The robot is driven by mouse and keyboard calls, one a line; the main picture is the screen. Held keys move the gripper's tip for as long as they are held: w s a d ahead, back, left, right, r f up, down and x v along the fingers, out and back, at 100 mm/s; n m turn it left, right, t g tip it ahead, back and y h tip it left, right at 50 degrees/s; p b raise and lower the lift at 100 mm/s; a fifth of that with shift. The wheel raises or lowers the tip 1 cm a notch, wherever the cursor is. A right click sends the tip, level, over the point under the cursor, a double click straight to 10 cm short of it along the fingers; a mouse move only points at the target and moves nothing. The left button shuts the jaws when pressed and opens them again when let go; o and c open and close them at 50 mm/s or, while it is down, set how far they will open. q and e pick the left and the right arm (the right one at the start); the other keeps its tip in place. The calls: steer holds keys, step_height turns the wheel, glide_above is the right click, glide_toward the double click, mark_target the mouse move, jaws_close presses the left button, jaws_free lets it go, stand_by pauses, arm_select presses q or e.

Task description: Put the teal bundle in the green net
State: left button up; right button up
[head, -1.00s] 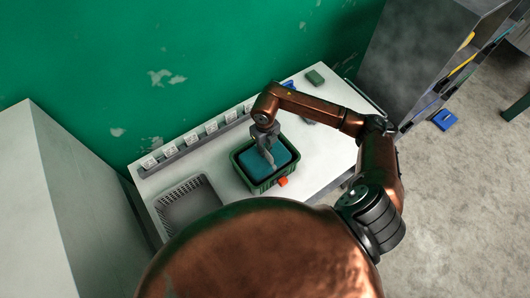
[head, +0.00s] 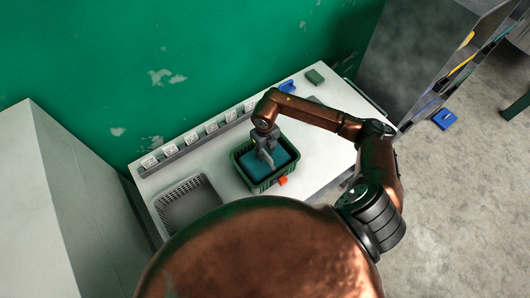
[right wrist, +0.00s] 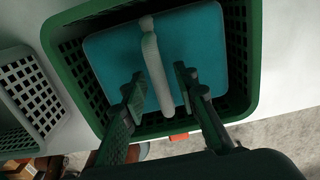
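The teal bundle (head: 284,154) lies inside the green net (head: 262,188), a dark green open-topped basket with latticed walls on the white counter. In the right wrist view the teal bundle (right wrist: 205,45) is a flat teal block with a pale band across its top, within the walls of the green net (right wrist: 75,65). My right gripper (head: 266,160) points down into the basket over the bundle. In the right wrist view its fingers (right wrist: 161,88) are apart, with the pale band between them and gaps visible beside it. My left gripper is out of view.
A grey basket (head: 188,205) stands left of the green one. A rail with white labelled blocks (head: 194,141) runs along the green wall. A red tag (head: 282,181) is at the green basket's front. A green block (head: 315,76) lies at the far right end.

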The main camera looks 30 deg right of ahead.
steer(key=shift+r, duration=0.15)
step_height(320, 180, up, 12)
steer(key=b, duration=0.2)
